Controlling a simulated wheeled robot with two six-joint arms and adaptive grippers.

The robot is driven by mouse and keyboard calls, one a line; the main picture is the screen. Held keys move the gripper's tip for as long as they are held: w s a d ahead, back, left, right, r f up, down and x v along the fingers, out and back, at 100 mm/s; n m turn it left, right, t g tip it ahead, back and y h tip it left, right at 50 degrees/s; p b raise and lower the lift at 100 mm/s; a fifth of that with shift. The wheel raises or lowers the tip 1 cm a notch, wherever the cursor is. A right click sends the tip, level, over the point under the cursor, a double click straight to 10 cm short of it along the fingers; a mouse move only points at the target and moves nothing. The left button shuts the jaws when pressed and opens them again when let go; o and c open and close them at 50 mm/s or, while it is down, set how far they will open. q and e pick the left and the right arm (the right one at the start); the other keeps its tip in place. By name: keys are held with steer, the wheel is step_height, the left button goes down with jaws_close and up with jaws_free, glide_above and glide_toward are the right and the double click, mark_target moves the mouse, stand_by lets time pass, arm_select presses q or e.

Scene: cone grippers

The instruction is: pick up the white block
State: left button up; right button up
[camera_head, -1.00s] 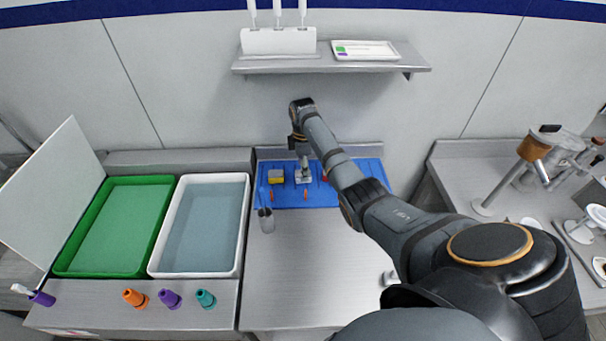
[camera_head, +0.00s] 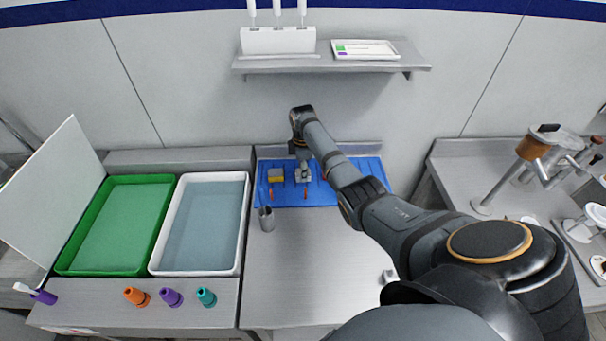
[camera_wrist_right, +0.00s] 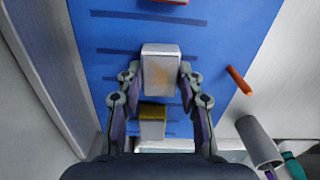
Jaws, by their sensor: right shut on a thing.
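The white block (camera_wrist_right: 160,72) lies between the two fingers of my right gripper (camera_wrist_right: 158,76) in the right wrist view, with a brownish patch on its top face. The gripper is shut on it. In the head view the right gripper (camera_head: 303,171) is over the blue mat (camera_head: 345,190) at the back of the counter, and the block is small and partly covered there. I cannot tell whether it touches the mat. My left gripper does not show.
A yellow block (camera_head: 276,175) stands close beside the right gripper. A grey cup (camera_head: 266,219) stands at the mat's front left edge. A green tray (camera_head: 68,255) and a white tray (camera_head: 240,225) stand left. A shelf (camera_head: 290,67) hangs above. The front counter is mostly clear.

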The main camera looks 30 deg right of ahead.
step_height(320, 180, up, 3)
steer(key=shift+w+f+b, duration=0.1)
steer(key=shift+f+b, duration=0.05)
steer(key=shift+b, duration=0.7)
steer(key=s+a+r+p, duration=0.3)
steer(key=a+r+p, duration=0.3)
steer(key=a+r, duration=0.4)
steer(key=a, duration=0.3)
steer(key=shift+s+a+r, duration=0.15)
steer(key=shift+a, duration=0.2)
